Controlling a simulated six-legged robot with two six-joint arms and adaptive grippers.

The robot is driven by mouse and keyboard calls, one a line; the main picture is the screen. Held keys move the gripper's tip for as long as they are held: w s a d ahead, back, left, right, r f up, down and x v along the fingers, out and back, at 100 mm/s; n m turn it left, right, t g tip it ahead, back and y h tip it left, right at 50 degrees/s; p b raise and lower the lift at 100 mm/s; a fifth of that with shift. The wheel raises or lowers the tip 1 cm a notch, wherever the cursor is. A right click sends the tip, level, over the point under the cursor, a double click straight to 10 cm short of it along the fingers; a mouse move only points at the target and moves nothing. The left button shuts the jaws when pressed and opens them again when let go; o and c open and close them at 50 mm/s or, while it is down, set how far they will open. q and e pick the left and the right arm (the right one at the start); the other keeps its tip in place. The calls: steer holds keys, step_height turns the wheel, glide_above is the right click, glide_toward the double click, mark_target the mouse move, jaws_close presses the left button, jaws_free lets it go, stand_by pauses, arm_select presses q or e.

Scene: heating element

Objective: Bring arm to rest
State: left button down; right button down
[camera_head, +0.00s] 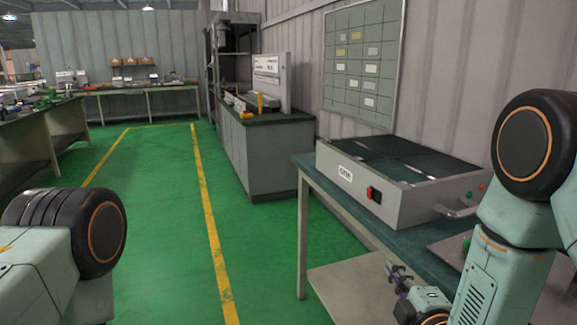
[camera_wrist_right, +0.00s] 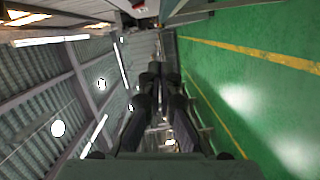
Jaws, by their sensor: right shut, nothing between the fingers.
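My right arm comes in from the right in the head view. Its gripper (camera_head: 397,272) is small and dark, low in front of the table's edge, and it points up and to the left. In the right wrist view the two fingers of this gripper (camera_wrist_right: 161,76) are together with nothing between them. It touches no object that I can see. My left arm shows only as a rounded joint at the lower left of the head view. Its gripper is out of the picture.
A grey heating unit (camera_head: 407,204) with a red switch (camera_head: 374,195) stands on the green-topped table (camera_head: 306,164) at the right. A grey cabinet (camera_head: 262,158) stands farther back. Yellow lines (camera_head: 209,215) mark the green floor, which is clear in the middle.

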steer(key=s+f+m+g+h, duration=0.1)
steer(key=s+f+m+g, duration=0.95)
steer(key=f, duration=0.55)
steer(key=s+f+m+g, duration=0.3)
steer(key=s+f, duration=0.1)
steer(key=s, duration=0.9)
steer(key=s+d+f+m+g, duration=0.1)
steer(key=s+f+m+g, duration=0.2)
steer(key=s, duration=1)
step_height(320, 180, down, 2)
steer(key=shift+s+f+m+g+h, duration=0.1)
steer(key=shift+s+m+g+h, duration=0.15)
steer(key=shift+m+g+h, duration=0.25)
